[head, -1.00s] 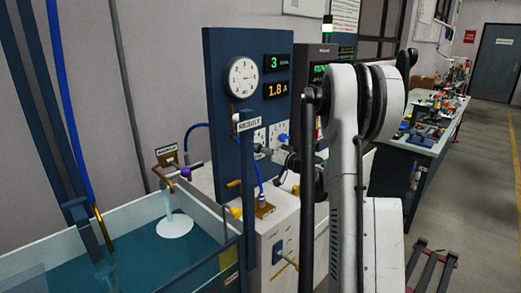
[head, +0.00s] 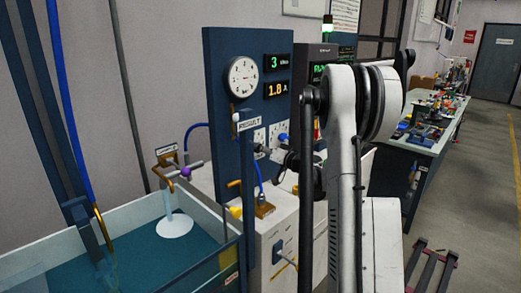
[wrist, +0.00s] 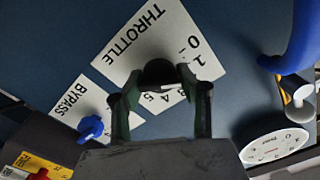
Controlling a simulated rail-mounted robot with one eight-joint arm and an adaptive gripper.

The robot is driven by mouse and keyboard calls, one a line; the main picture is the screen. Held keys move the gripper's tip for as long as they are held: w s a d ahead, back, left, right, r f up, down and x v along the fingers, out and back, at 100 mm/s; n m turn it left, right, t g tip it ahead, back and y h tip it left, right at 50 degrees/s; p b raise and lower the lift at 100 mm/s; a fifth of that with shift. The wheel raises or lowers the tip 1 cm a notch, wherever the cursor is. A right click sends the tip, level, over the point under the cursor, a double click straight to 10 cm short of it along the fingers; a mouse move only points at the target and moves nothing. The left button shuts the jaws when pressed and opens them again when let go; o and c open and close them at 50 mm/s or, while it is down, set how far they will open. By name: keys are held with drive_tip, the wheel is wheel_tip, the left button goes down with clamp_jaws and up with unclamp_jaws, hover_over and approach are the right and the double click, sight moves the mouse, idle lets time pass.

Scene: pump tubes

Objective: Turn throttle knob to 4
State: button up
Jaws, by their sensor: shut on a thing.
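The throttle knob (wrist: 159,73) is dark and round, on a white plate (wrist: 125,48) marked THROTTLE in the wrist view. I cannot make out a pointer on the knob. My gripper (wrist: 160,82) is shut on the knob, one finger on each side. In the head view my gripper (head: 266,153) is at the blue panel (head: 222,75), its tips partly hidden by the RESULT sign post. The flow display (head: 275,63) reads 3 and the display below reads 1.8 A.
The blue bypass knob (wrist: 91,127) sits close to my left finger in the wrist view. A round gauge (wrist: 272,149) and a thick blue hose (wrist: 298,40) are on the right. In the head view, a water tank (head: 140,240) stands at the lower left.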

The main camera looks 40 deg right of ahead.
drive_tip(key=m+b, duration=0.2)
drive_tip(key=m, duration=0.2)
drive_tip(key=shift+f+m+b, duration=0.15)
drive_tip(key=shift+m+b, duration=0.15)
drive_tip(key=shift+m, duration=0.1)
drive_tip(key=m+b, duration=0.1)
drive_tip(key=m, duration=0.3)
drive_tip(key=shift+d+m+b, duration=0.1)
drive_tip(key=shift+m+b, duration=0.2)
drive_tip(key=shift+b, duration=0.05)
drive_tip(key=m+b, duration=0.1)
drive_tip(key=m, duration=0.3)
drive_tip(key=shift+f, duration=0.1)
drive_tip(key=shift+m+b, duration=0.55)
drive_tip(key=shift+m, duration=1.55)
drive_tip(key=o, duration=1.2)
drive_tip(key=shift+o, duration=0.2)
